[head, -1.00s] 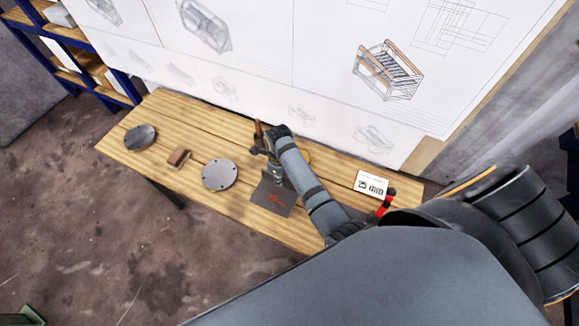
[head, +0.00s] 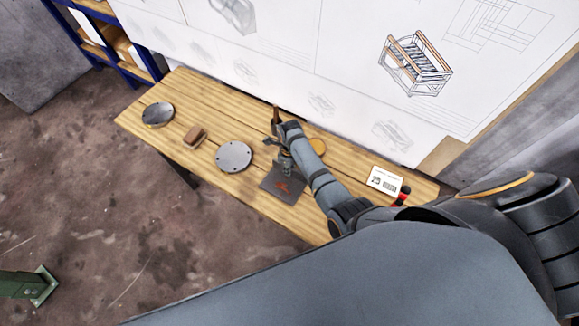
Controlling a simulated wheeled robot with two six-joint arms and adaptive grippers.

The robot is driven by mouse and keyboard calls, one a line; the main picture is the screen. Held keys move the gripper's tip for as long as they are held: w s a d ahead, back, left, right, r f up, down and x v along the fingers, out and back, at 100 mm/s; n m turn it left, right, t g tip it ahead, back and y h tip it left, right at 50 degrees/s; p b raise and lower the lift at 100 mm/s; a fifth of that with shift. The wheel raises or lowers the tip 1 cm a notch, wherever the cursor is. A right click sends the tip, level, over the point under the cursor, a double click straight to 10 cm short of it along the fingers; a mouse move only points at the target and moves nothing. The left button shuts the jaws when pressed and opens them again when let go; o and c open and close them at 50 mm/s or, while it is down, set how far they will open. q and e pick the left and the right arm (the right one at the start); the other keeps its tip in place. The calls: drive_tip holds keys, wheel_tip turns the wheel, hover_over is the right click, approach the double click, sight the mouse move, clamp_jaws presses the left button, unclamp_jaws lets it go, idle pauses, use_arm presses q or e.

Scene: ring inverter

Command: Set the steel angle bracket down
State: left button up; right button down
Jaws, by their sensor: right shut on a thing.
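My right gripper (head: 283,154) is at the end of the right arm, which reaches in from the lower right. It is over the far edge of a dark mat (head: 284,189) with a red mark. It is shut on a small grey piece, which I take for the steel angle bracket (head: 287,169). The wrist hides part of it, and I cannot tell whether it touches the mat. My left gripper is not in view.
On the wooden table (head: 222,190) are a round steel plate (head: 233,156), a brown block (head: 195,136), a dark disc (head: 157,114) and a white label card (head: 385,181). An upright brown thing (head: 276,113) stands behind my wrist. A drawing board (head: 330,60) rises behind.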

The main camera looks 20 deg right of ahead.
drive_tip(key=shift+w+r, duration=0.15)
drive_tip(key=c, duration=1.7)
unclamp_jaws()
drive_tip(key=shift+f, duration=0.2)
drive_tip(key=shift+o, duration=1.4)
drive_tip(key=shift+s, duration=0.25)
drive_tip(key=shift+r, duration=0.15)
wheel_tip(320, 180, up, 12)
drive_tip(key=shift+w, duration=0.15)
